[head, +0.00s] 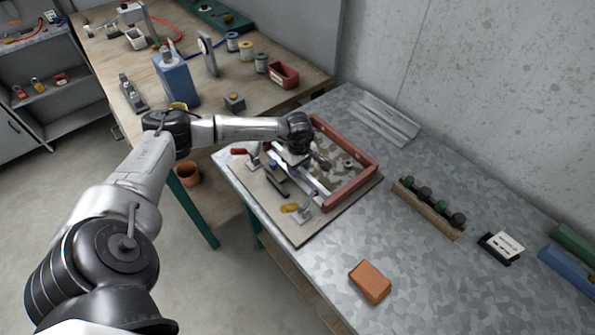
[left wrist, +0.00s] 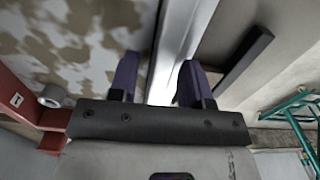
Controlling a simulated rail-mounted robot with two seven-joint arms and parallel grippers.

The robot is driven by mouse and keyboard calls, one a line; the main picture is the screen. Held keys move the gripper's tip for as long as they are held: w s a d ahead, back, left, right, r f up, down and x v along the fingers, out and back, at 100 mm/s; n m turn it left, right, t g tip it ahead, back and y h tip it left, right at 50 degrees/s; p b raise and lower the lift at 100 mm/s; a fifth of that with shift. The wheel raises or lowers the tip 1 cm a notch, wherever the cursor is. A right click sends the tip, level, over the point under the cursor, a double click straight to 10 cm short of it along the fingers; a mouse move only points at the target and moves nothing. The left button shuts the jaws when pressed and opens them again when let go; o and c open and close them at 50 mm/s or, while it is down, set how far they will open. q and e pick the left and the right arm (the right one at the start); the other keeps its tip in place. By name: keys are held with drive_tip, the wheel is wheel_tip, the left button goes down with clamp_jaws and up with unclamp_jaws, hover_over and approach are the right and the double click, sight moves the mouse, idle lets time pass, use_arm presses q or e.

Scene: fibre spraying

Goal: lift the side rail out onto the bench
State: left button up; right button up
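The side rail, a bright silver bar (head: 314,186), lies along the near left side of a red frame (head: 352,188) on a fixture board (head: 302,236). In the left wrist view the rail (left wrist: 181,45) runs between the two dark purple fingers of my left gripper (left wrist: 158,82). The fingers are apart, with a gap beside the left finger, and the right finger overlaps the rail's edge. In the head view my left gripper (head: 293,158) is over the rail's far end, its fingertips largely hidden. My right gripper is in neither view.
Toggle clamps with a red handle (head: 238,151) and a yellow handle (head: 290,208) stand close beside the rail. Silver strips (head: 385,120) lie at the back of the metal bench (head: 425,265). An orange block (head: 370,282) lies near the front; bare bench surrounds it.

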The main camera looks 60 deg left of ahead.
use_arm(q)
clamp_jaws()
drive_tip(key=shift+r, duration=0.15)
idle(0.4)
